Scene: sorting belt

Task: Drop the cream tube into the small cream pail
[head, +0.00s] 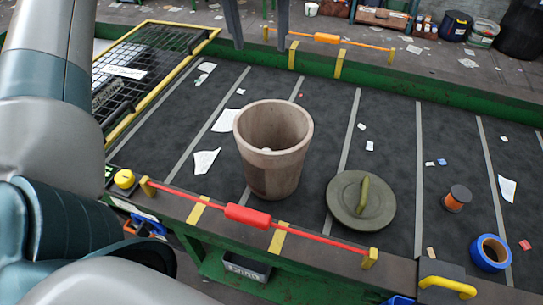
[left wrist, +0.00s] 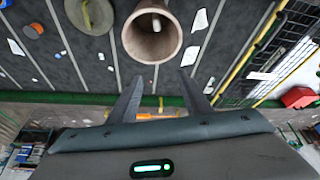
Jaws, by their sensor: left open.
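The small cream pail (head: 272,172) stands upright on the dark belt, open at the top. It also shows in the left wrist view (left wrist: 139,45). A pale cylindrical end, seemingly the cream tube (left wrist: 156,23), is inside the pail; only a small bit of it (head: 266,150) shows in the head view, and the rest is hidden. My left gripper (head: 261,42) is beyond the pail, above the belt's far edge, its two fingers apart with nothing between them. Its fingers also show in the left wrist view (left wrist: 160,88). My right gripper is not in view.
A round olive lid (head: 345,203) lies right of the pail. A dark-and-orange spool (head: 457,198) and a blue tape roll (head: 489,253) are farther right. A red-handled cord (head: 248,215) runs along the near edge, an orange-handled one (head: 327,38) along the far edge. Paper scraps litter the belt.

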